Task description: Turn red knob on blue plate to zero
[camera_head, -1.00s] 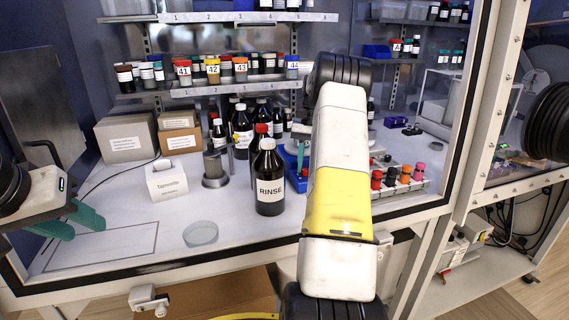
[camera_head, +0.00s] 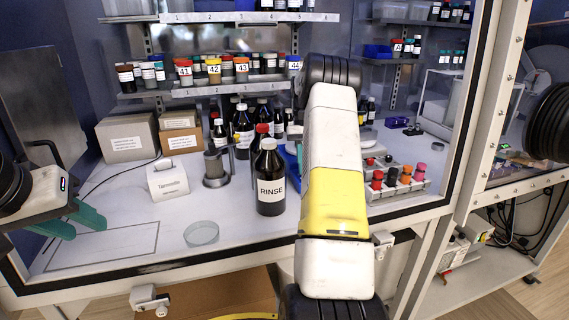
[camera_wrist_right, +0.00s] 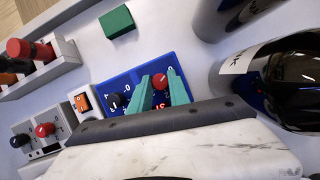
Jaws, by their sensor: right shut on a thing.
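The blue plate (camera_wrist_right: 108,80) lies on the bench in the right wrist view, with a red knob (camera_wrist_right: 160,81) and a black knob (camera_wrist_right: 116,100) side by side. A pale pointer mark shows on the red knob, and white markings stand around it, partly hidden by the fingers. My right gripper (camera_wrist_right: 159,86) has its green fingers shut on the red knob, one on each side. In the head view my right arm hides the gripper and most of the plate. My left gripper (camera_head: 76,222) is open and empty at the left, far from the plate.
A RINSE bottle (camera_head: 270,180) stands left of my right arm. A rack with red, black, orange and pink caps (camera_head: 400,184) is to the right. A grey box with knobs (camera_wrist_right: 38,150) and a green block (camera_wrist_right: 116,21) lie near the plate. A glass dish (camera_head: 201,234) sits in front.

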